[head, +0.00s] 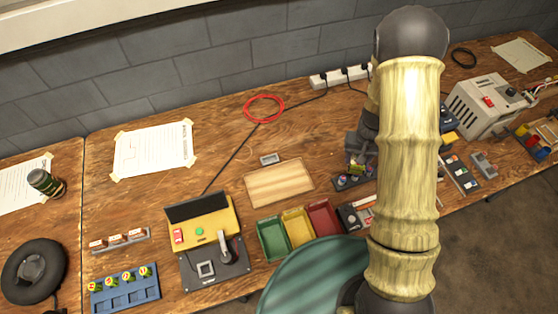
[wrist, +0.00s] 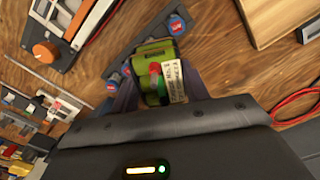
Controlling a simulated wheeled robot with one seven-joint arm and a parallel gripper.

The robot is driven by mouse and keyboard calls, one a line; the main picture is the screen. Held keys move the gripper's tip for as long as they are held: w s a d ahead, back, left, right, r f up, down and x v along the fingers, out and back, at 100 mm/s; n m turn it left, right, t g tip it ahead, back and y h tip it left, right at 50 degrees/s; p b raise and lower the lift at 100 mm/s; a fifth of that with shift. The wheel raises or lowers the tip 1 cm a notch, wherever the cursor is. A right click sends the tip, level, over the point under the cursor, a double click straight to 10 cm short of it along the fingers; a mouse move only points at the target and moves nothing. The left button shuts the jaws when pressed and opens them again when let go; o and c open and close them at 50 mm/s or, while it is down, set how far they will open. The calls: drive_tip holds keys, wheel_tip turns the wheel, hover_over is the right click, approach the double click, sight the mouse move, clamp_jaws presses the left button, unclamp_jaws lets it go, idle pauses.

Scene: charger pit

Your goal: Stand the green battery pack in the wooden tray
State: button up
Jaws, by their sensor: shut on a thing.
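The green battery pack (wrist: 152,52) is between the fingers of my gripper (wrist: 150,85) in the wrist view. It has a white label with print and a red spot on its near end. My gripper is shut on it. In the head view my gripper (head: 362,147) is right of the wooden tray, and only a little of the green pack (head: 356,168) shows below the fingers. The wooden tray (head: 279,182) is light, flat and empty on the bench; its corner shows at the top right of the wrist view (wrist: 272,18).
A dark rail (head: 347,183) with round-ended items lies below the gripper. Green, yellow and red bins (head: 297,232) stand in front of the tray. A small grey box (head: 269,159) lies behind it, and a red cable ring (head: 264,108) farther back. Bare bench separates tray and gripper.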

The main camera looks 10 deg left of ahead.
drive_tip(key=s+a+n+p, duration=0.2)
drive_tip(key=s+a+n, duration=0.1)
drive_tip(key=a, duration=0.8)
drive_tip(key=s+a+r+n+p, duration=0.1)
drive_tip(key=s+a, duration=0.3)
drive_tip(key=a, duration=0.8)
drive_tip(key=shift+s+a+r+n+p, duration=0.25)
drive_tip(key=shift+s+n+p, duration=0.25)
drive_tip(key=shift+n, duration=0.4)
drive_tip(key=shift+w+f, duration=0.1)
drive_tip(key=shift+w+f+b, duration=0.1)
drive_tip(key=shift+f+b, duration=2.35)
drive_tip(key=shift+f, duration=0.7)
drive_tip(key=shift+s+d, duration=0.1)
drive_tip(key=shift+s, duration=0.1)
drive_tip(key=shift+w, duration=0.1)
drive_tip(key=shift+f, duration=0.2)
